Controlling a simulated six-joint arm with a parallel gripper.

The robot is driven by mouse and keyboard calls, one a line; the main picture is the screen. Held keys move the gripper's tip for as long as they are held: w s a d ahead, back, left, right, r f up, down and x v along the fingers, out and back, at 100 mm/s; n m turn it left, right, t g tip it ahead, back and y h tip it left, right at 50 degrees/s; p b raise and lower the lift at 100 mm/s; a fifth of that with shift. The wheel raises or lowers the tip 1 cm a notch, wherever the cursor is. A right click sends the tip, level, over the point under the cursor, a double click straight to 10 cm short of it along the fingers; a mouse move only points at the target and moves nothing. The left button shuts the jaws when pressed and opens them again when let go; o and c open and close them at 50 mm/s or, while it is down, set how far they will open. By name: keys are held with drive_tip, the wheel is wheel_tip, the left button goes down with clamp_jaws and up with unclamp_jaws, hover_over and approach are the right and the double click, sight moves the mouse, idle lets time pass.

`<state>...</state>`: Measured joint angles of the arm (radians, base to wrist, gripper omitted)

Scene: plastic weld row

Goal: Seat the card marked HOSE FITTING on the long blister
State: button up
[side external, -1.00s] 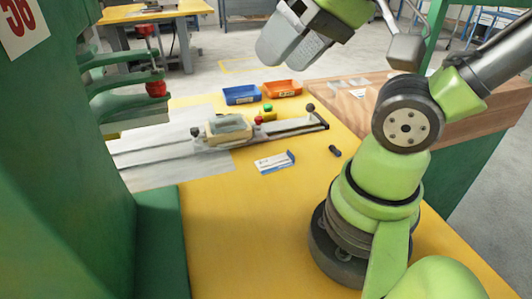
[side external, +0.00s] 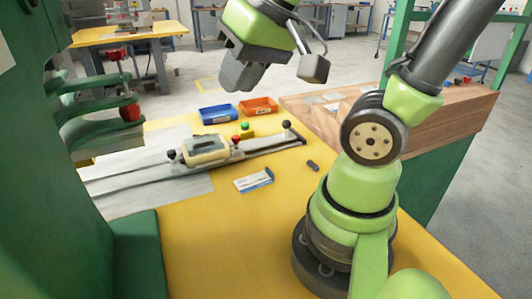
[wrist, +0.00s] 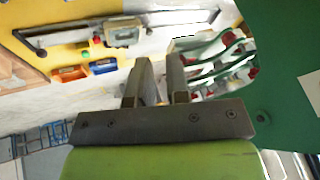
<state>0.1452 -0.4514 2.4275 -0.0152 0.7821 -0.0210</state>
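A white card with a blue end (side external: 254,180) lies flat on the yellow table in front of the fixture; its print is too small to read. A cream nest with a clear or grey inset (side external: 206,149) sits on the rail fixture; whether the inset is the long blister I cannot tell. The nest also shows at the top of the wrist view (wrist: 123,32). My gripper (side external: 236,82) hangs high above the table, behind the fixture in the side view. In the wrist view its fingers (wrist: 160,75) are apart, with nothing seen between them.
Blue (side external: 217,113) and orange (side external: 258,106) bins stand behind the fixture. A green press with red knobs (side external: 130,112) stands at the left. A small dark piece (side external: 313,165) lies right of the card. Pale flat pieces (side external: 333,98) lie on the wooden bench. The front table is clear.

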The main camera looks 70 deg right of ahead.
drive_tip(key=w+d+f+m+g+h, duration=0.1)
drive_tip(key=w+d+f+g, duration=0.15)
drive_tip(key=d+f, duration=0.2)
drive_tip(key=m+g, duration=0.2)
drive_tip(key=g, duration=0.1)
hover_over(254, 179)
drive_tip(key=s+d, duration=0.3)
drive_tip(key=f, duration=1.7)
drive_tip(key=shift+a, duration=0.25)
drive_tip(key=shift+s+d+f, duration=0.1)
drive_tip(key=shift+f, duration=3.6)
clamp_jaws()
